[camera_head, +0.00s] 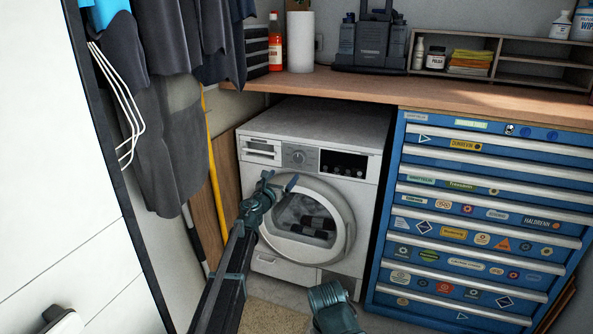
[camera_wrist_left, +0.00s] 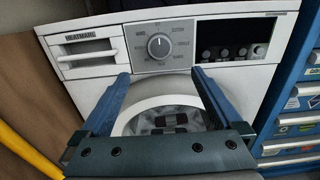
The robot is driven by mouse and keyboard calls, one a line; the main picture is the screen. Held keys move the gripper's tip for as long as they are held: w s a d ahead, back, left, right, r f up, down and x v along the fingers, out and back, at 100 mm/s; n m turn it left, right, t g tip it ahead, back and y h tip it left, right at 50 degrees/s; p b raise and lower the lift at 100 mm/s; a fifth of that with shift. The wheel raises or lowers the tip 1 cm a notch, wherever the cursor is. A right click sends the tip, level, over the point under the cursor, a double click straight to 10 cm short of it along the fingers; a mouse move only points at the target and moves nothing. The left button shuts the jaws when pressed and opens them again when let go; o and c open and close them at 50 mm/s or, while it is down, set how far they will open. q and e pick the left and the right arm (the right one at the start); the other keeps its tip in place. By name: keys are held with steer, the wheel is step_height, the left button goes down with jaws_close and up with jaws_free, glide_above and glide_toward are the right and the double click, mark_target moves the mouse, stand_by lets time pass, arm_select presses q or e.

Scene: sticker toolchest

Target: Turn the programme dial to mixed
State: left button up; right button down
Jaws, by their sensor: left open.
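The programme dial (camera_head: 298,157) is a round grey knob on the control panel of a white front-loading machine (camera_head: 318,117). It shows larger in the left wrist view (camera_wrist_left: 159,46), surrounded by small printed marks too small to read. A pale mark on the knob seems to point about upward. My left gripper (camera_head: 279,181) is open and empty in front of the machine, just below and left of the dial in the head view. In the left wrist view its two blue fingers (camera_wrist_left: 161,73) stand apart, below the dial and either side of it, not touching it.
The machine's round glass door (camera_head: 305,222) is shut, with dark items behind it. A blue drawer cabinet (camera_head: 480,215) with stickers stands close on the right. A wooden worktop (camera_head: 350,88) runs above. A yellow pole (camera_head: 214,165) and hanging clothes (camera_head: 170,140) are left.

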mark_target(298, 159)
arm_select(q)
steer(key=x, duration=1.4)
steer(key=shift+s, duration=0.1)
steer(key=shift+c, duration=0.2)
steer(key=c, duration=1.3)
steer(key=shift+c, duration=0.2)
steer(key=shift+n, duration=0.3)
